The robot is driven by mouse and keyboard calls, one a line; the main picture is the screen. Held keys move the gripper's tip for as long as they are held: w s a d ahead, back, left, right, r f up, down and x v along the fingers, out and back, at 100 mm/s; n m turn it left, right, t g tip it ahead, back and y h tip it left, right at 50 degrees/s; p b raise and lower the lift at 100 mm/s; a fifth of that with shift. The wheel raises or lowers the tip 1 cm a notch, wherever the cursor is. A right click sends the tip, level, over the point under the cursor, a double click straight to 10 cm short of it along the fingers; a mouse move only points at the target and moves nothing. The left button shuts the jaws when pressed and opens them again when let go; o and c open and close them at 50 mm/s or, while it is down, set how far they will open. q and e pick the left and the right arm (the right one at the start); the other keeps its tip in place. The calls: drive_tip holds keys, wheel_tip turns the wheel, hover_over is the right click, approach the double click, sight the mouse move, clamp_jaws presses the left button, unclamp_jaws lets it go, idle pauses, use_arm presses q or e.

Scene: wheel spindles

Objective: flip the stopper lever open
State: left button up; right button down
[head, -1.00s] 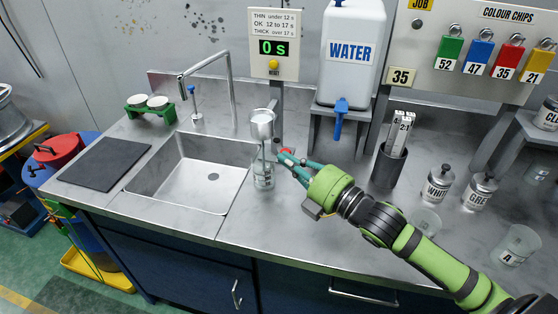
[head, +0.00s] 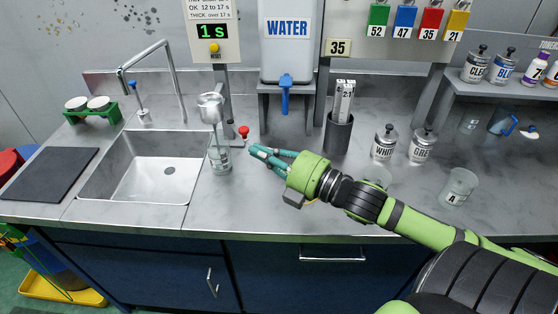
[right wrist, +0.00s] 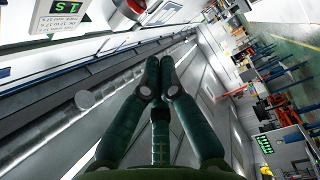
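The stopper lever's red knob (head: 243,131) stands just right of the metal cup (head: 211,107) on its post. A red knob also shows at the top of the right wrist view (right wrist: 134,7). A glass beaker (head: 220,160) stands below the cup, with a thin grey line between them; I cannot tell if it is liquid. My right gripper (head: 254,151) is below and right of the knob, apart from it. Its fingertips meet in the right wrist view (right wrist: 159,64), shut and empty. My left gripper is out of view.
The timer (head: 211,31) reads 1 s. A sink (head: 145,170) lies left of the beaker. A water tank (head: 287,40) with a blue tap stands behind. A dark holder (head: 338,133) and labelled jars (head: 384,145) stand right. The counter front is clear.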

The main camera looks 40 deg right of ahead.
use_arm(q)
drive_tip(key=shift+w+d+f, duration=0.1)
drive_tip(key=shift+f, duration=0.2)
use_arm(e)
drive_tip(key=v, duration=0.3)
drive_tip(key=shift+s+d+r, duration=0.2)
drive_tip(key=shift+s+r, duration=0.05)
drive_tip(key=shift+s, duration=0.05)
